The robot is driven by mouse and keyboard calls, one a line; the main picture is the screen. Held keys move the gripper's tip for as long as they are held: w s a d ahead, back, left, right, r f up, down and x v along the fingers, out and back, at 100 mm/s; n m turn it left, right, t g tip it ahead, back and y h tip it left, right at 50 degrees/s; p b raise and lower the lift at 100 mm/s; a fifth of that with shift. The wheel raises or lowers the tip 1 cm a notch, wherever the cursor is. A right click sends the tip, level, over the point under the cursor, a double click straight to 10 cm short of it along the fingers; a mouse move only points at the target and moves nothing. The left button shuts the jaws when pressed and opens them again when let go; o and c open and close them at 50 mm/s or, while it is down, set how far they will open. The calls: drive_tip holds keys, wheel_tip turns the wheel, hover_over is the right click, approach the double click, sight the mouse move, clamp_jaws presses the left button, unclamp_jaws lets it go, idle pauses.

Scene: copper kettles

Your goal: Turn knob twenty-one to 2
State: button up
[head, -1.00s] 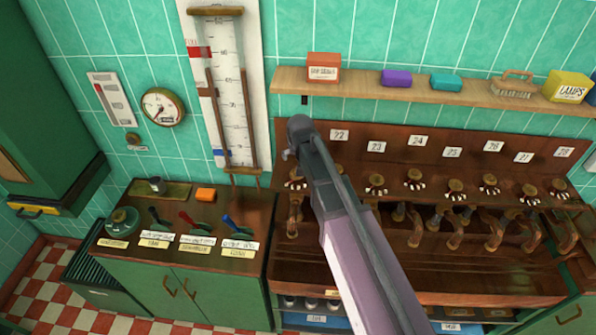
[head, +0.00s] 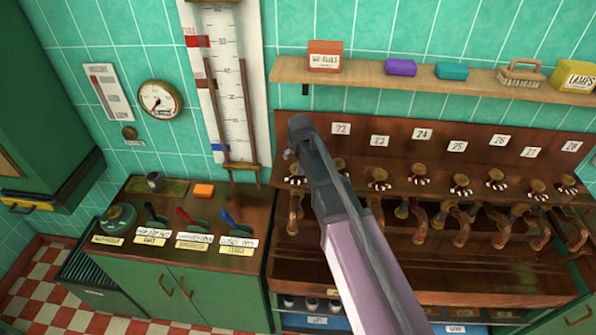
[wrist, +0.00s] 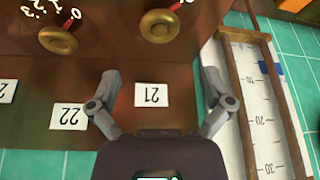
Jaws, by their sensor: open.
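Knob twenty-one is a round brass knob (wrist: 160,26) near the top edge of the wrist view, beyond my fingertips. A short red pointer shows at its upper right, and its number marks are mostly cut off. Its white label "21" (wrist: 152,95) appears upside down between my fingers. My gripper (wrist: 161,78) is open and empty, its two fingers spread wide and apart from the knob. In the head view, my gripper (head: 290,154) hangs in front of the panel's left end and hides the label. The leftmost knob (head: 295,181) shows just below it.
Knob 22 (wrist: 65,33) stands beside it, its red pointer near 0. More numbered knobs line the dark panel (head: 435,148) to the right. A white gauge board (head: 226,90) stands close on the left. A shelf (head: 400,81) with small boxes runs above.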

drive_tip(key=shift+b+x, duration=3.6)
drive_tip(key=shift+x, duration=0.6)
drive_tip(key=shift+d, duration=0.1)
drive_tip(key=c, duration=1)
